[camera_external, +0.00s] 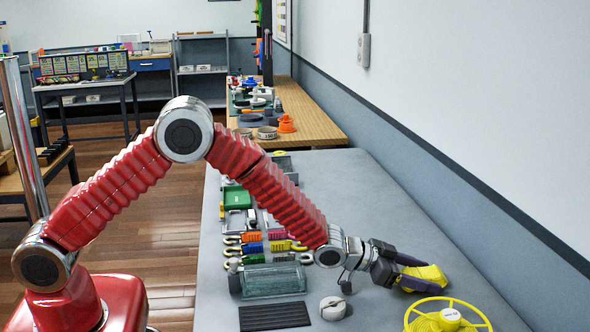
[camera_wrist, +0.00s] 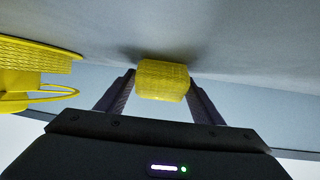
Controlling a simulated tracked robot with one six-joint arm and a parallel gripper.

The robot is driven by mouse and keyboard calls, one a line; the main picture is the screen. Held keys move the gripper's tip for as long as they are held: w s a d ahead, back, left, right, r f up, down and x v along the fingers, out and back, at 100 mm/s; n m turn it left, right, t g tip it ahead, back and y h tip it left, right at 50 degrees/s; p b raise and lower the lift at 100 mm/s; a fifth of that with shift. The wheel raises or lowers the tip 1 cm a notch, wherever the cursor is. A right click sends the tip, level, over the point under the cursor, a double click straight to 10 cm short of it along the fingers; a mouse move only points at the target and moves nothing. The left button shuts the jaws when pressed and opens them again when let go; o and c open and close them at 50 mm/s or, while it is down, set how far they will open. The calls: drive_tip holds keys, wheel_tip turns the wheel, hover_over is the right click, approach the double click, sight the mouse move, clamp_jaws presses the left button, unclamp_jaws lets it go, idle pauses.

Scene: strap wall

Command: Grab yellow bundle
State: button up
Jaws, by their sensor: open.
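The yellow bundle (camera_external: 428,276) lies on the grey table near the wall, at the right in the external view. In the wrist view the yellow bundle (camera_wrist: 162,80) is a ribbed, rounded block between the two finger ends. My gripper (camera_external: 415,275) reaches it from the left, with its fingers along the bundle. In the wrist view my gripper (camera_wrist: 160,88) is open, one finger on each side of the bundle. I cannot tell whether the fingers touch it. The bundle's far side is hidden.
A yellow spool or wheel (camera_external: 448,318) is close in front of the bundle; it also shows at left in the wrist view (camera_wrist: 35,65). A white round piece (camera_external: 333,308), a black ridged mat (camera_external: 275,316) and a glassy block (camera_external: 273,280) are left. The wall (camera_external: 480,140) stands right.

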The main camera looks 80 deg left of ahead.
drive_tip(key=shift+c, duration=0.5)
drive_tip(key=c, duration=1.1)
